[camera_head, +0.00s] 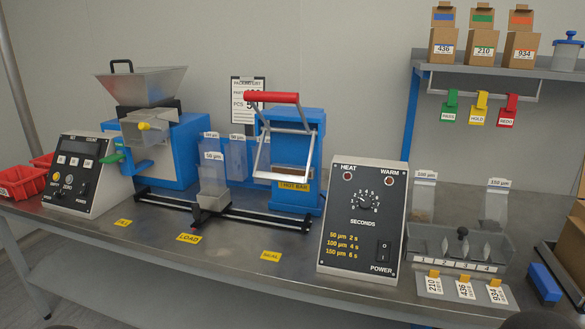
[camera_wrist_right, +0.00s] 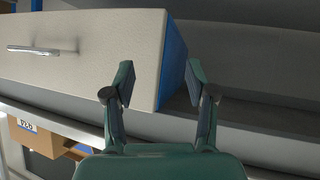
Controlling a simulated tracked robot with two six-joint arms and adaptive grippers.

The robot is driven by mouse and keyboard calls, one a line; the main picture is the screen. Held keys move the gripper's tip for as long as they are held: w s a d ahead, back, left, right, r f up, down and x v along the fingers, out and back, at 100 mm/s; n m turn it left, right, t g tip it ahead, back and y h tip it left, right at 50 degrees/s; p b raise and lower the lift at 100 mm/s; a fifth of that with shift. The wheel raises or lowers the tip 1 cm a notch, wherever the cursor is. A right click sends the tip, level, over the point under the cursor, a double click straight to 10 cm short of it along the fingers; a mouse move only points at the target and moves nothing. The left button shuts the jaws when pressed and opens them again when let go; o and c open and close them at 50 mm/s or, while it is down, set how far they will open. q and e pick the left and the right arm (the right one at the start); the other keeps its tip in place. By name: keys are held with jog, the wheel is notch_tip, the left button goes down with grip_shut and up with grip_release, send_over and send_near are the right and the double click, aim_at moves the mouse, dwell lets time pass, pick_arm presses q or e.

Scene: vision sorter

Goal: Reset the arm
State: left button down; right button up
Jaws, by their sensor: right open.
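My right gripper (camera_wrist_right: 161,85) shows in the right wrist view with its two green fingers spread apart and nothing between them. Beyond the fingers is a pale panel (camera_wrist_right: 90,50) with a metal handle (camera_wrist_right: 42,50) and a blue side (camera_wrist_right: 173,65). Whether the fingers touch the panel I cannot tell. In the head view neither gripper shows; a dark rounded shape at the bottom edge, towards the right, is too cut off to identify. My left gripper is in neither view.
The metal bench (camera_head: 130,235) carries a blue hopper machine (camera_head: 180,150), a blue hot-bar sealer (camera_head: 300,130) with a red handle, a heat timer box (camera_head: 362,220) and a grey divided tray (camera_head: 430,240). Several boxes stand on the shelf (camera_head: 480,70).

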jog(key=s+a+f+n+g+y, duration=0.1)
jog(key=s+a+f+g+y, duration=0.15)
jog(key=s+f, duration=0.35)
jog(key=s+a+f+n+g+y, duration=0.1)
jog(key=s+a+f+g+y, duration=0.2)
jog(key=f, duration=0.6)
jog(key=s+a+f+n+g+y, duration=0.1)
jog(key=s+a+g+y, duration=0.2)
jog(key=s+a+y, duration=0.5)
jog(key=s+a+r+h+p, duration=0.1)
jog(key=s+r+h+p, duration=0.1)
jog(key=r+p, duration=2)
jog(key=shift+s, duration=0.55)
